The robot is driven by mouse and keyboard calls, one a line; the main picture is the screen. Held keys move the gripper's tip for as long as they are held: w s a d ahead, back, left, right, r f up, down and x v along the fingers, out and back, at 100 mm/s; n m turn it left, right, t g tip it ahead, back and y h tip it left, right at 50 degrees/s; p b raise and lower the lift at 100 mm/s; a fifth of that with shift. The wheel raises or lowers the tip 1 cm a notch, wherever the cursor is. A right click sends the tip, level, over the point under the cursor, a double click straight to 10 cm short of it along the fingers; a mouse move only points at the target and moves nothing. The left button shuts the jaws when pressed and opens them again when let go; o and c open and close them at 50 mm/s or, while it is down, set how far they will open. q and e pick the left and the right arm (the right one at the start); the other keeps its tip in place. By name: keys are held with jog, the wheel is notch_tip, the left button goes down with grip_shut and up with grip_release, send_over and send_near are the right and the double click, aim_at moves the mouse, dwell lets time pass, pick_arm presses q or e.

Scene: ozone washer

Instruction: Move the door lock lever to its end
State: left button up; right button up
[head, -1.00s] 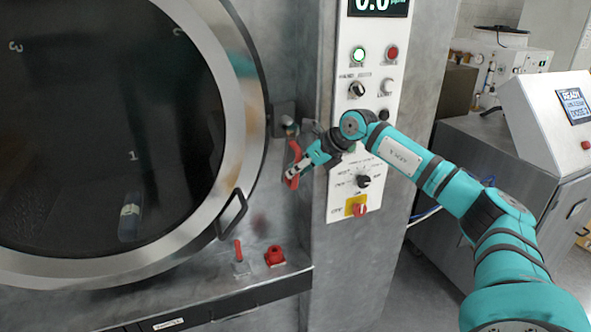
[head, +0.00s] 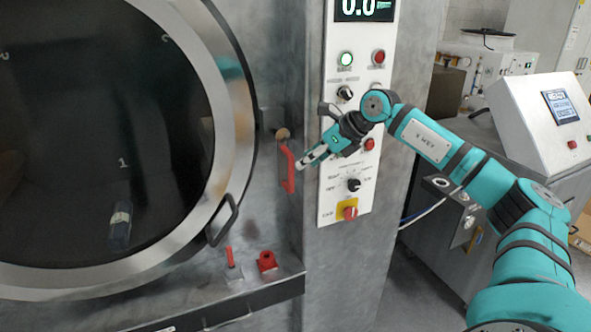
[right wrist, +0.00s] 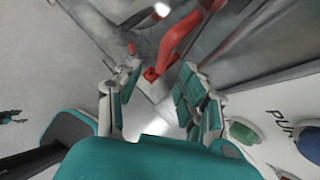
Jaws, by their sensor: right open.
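The red door lock lever (head: 287,168) hangs nearly upright, lower end down, on the grey metal front right of the round door. My right gripper (head: 303,160) is just to its right, in front of the control panel's left edge, its fingers pointing left at the lever. In the right wrist view the gripper (right wrist: 155,105) is open and empty. The lever (right wrist: 182,38) shows there beyond the fingers, outside the space between them. I cannot tell whether a fingertip touches it.
The round door (head: 222,85) fills the left, with a dark handle (head: 224,220). A small red lever (head: 230,257) and a red block (head: 266,261) sit on the ledge below. The control panel (head: 333,200) with knobs and buttons stands close to my right gripper.

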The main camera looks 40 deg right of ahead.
jog(key=shift+v, duration=1.7)
